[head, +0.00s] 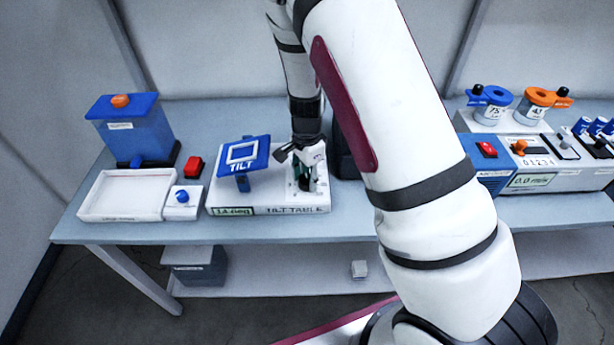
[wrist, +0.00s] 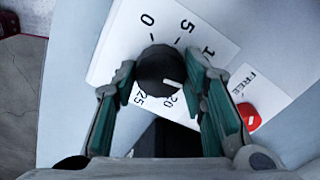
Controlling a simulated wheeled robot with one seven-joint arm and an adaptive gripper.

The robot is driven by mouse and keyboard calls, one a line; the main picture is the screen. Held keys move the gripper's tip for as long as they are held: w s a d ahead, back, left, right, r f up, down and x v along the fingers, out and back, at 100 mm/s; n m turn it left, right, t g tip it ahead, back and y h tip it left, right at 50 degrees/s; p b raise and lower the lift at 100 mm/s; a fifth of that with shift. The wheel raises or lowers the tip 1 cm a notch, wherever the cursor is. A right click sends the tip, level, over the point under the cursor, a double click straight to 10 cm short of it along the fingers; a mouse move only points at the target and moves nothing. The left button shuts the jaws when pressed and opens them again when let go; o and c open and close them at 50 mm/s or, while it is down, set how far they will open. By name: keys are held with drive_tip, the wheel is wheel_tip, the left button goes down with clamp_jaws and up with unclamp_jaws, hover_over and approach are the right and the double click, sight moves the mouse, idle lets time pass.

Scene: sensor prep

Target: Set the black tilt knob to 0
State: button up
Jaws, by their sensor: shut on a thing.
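The black tilt knob (wrist: 158,70) shows in the wrist view on a white dial face with 0, 5, 20 and 25 readable. Its white pointer mark points to the lower right, near the 20. A finger covers part of the dial, including where 15 would sit. My gripper (wrist: 160,76) has its green-padded fingers on either side of the knob, shut on it. In the head view my gripper (head: 307,182) is down at the right part of the white tilt table (head: 275,208), hiding the knob. The tilt table's small readout (head: 233,211) seems to start with 14, but is blurred.
A blue TILT plate (head: 258,166) stands tilted left of my gripper. A red button marked FREE (wrist: 249,117) is close to the right finger. A white tray (head: 130,195), blue box (head: 133,130) and red switch (head: 194,167) are left; instruments (head: 535,170) are right.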

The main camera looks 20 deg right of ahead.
drive_tip(key=n, duration=0.8)
drive_tip(key=shift+w, duration=0.1)
drive_tip(key=n, duration=0.7)
drive_tip(key=shift+b, duration=0.35)
drive_tip(key=n, duration=0.5)
drive_tip(key=shift+n, duration=0.4)
drive_tip(key=n, duration=0.4)
drive_tip(key=shift+n, duration=0.3)
drive_tip(key=o, duration=1.2)
